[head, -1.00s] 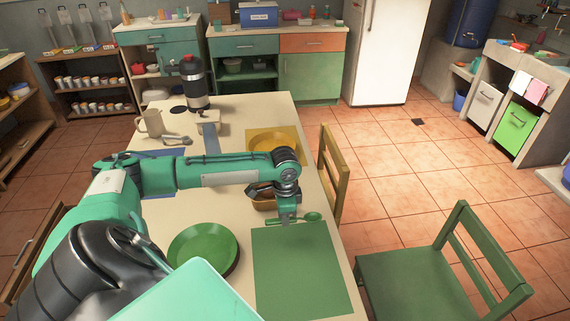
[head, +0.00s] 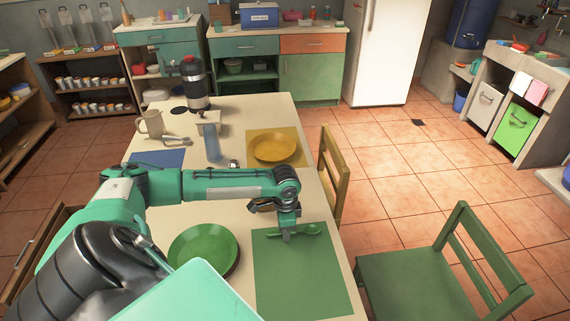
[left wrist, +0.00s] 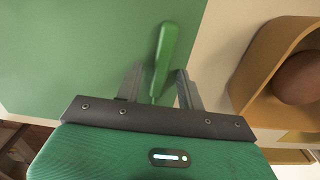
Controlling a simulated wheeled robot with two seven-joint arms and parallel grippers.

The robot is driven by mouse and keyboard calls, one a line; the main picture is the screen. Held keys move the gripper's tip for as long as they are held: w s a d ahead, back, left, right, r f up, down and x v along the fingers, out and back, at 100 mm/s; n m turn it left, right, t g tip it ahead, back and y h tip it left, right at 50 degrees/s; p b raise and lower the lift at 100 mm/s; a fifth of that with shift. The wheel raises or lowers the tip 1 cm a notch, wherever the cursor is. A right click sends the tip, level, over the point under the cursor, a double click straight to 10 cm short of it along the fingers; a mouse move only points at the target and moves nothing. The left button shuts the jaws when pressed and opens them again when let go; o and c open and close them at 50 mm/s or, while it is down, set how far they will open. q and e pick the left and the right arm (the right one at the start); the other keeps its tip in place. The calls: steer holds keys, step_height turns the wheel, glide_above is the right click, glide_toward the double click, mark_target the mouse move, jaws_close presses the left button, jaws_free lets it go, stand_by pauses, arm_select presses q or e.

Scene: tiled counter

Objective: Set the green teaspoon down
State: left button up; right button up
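The green teaspoon (head: 312,229) lies over the far part of the green placemat (head: 300,283) in the head view. It appears to rest on the mat, though green on green makes contact hard to judge. My left gripper (head: 288,237) is low over the mat at the spoon. In the left wrist view, the spoon's green handle (left wrist: 166,48) runs between the fingers of the left gripper (left wrist: 159,75). Gaps show on both sides of it, so the fingers are apart and not gripping. The spoon's near end is hidden behind the gripper body. My right gripper is not in view.
A green plate (head: 203,248) is left of the mat. A yellow plate (head: 274,147) is farther back. Wooden (head: 334,180) and green (head: 440,275) chairs stand at the right.

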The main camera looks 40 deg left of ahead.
arm_select(q)
steer(key=shift+r, duration=0.1)
step_height(320, 180, up, 12)
steer(key=shift+b, duration=0.35)
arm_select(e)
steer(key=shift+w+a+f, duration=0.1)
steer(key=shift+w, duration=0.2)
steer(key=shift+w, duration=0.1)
